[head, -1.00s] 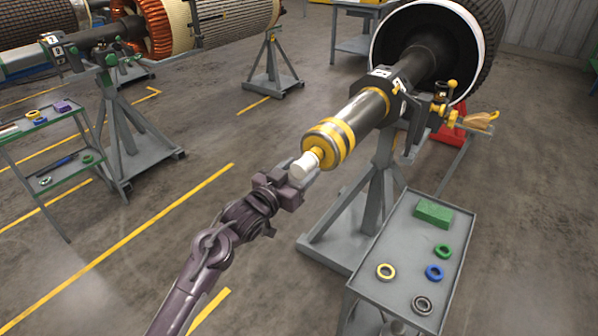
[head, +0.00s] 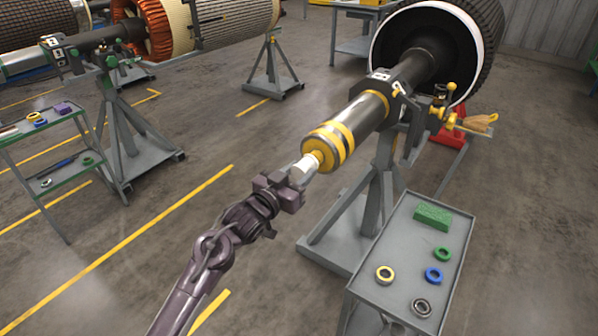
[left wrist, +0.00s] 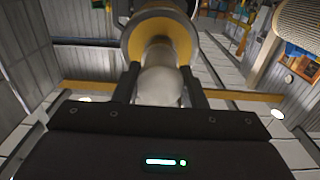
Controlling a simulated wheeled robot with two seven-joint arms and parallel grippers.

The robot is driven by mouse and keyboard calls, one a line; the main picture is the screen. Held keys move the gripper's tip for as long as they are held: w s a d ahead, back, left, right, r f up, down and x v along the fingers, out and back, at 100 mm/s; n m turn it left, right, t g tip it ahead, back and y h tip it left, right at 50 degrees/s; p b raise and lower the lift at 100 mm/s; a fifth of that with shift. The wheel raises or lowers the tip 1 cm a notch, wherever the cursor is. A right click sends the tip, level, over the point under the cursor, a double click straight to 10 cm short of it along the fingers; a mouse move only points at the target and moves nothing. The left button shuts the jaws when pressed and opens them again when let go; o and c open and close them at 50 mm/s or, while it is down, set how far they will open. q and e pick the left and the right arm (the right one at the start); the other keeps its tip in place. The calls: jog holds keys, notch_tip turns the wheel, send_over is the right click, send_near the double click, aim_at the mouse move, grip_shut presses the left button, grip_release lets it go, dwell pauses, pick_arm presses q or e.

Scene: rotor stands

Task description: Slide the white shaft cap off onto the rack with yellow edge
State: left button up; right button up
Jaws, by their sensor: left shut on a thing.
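The white shaft cap (head: 308,162) sits at the near end of the dark shaft (head: 368,108), against its yellow-banded end (head: 322,146). My left gripper (head: 303,172) is shut on the cap, with one finger on each side. In the left wrist view, the cap (left wrist: 160,80) shows between the two dark fingers (left wrist: 160,88), in front of the round yellow and grey shaft end (left wrist: 155,38). The fingers hide part of the cap in the head view. My right gripper is not in view. A stand with a yellow top edge (head: 358,4) is partly cut off at the top.
A grey stand (head: 375,195) holds up the shaft. A grey cart (head: 395,305) at the right carries a green block (head: 433,215) and several rings. A green-edged cart (head: 40,140) stands at the far left. The floor between is clear, with yellow lines.

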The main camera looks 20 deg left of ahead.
aim_at(297, 174)
pick_arm(q)
jog(key=shift+p+v, duration=1.4)
jog(key=shift+v, duration=1.4)
jog(key=shift+p+v, duration=0.45)
jog(key=shift+v, duration=0.75)
jog(key=shift+s, duration=0.1)
